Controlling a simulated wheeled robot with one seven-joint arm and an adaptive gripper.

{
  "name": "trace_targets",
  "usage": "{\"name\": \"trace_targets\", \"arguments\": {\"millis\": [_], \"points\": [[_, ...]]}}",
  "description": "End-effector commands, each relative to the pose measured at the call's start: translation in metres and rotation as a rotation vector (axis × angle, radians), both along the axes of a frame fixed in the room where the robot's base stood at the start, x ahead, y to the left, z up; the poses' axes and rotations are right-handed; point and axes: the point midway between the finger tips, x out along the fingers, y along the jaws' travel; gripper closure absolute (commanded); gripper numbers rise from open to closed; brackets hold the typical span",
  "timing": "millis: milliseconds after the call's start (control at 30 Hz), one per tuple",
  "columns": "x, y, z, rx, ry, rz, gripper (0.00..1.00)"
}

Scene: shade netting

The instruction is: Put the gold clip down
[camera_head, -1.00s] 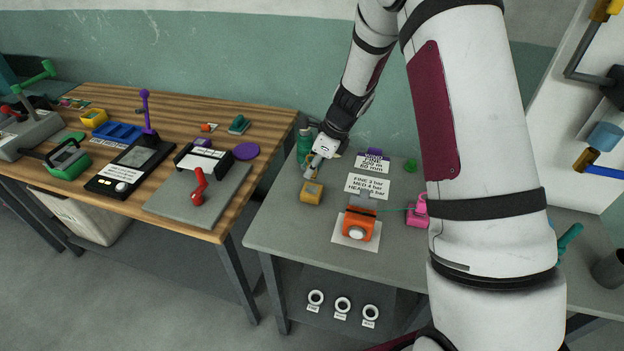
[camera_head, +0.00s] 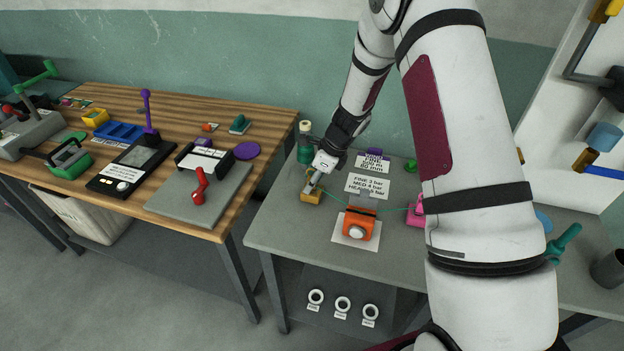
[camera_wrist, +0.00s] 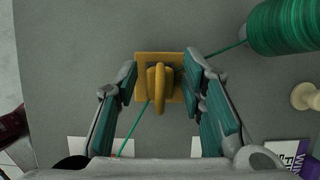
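The gold clip (camera_head: 310,197) sits near the left end of the grey table. In the wrist view, the clip (camera_wrist: 143,91) has a flat square base with a raised rounded gold part (camera_wrist: 159,88) standing over its middle. My gripper (camera_head: 316,184) is just above the clip. In the wrist view, my gripper's fingers (camera_wrist: 162,95) are spread on either side of the clip, with gaps between them and its raised part. A thin green line (camera_wrist: 229,48) runs from the green spool (camera_wrist: 285,27) to the clip and on past it.
The orange unit (camera_head: 358,226) stands right of the clip, with the line reaching it. A pink unit (camera_head: 416,216) is farther right, partly behind my arm. Printed cards (camera_head: 367,187) lie behind. The wooden table (camera_head: 225,222) is at left. Grey tabletop before the clip is clear.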

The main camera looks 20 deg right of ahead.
Motion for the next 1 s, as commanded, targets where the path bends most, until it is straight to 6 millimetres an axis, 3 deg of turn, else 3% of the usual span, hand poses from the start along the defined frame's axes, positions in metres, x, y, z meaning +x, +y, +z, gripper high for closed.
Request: {"name": "trace_targets", "arguments": {"millis": [367,800,1000], "points": [[-0.001,-0.001,0.008,0.000,-0.002,0.001,0.62],[-0.017,-0.028,0.084,-0.002,-0.004,0.000,0.62],[-0.023,-0.036,0.108,0.000,-0.002,0.001,0.62]]}}
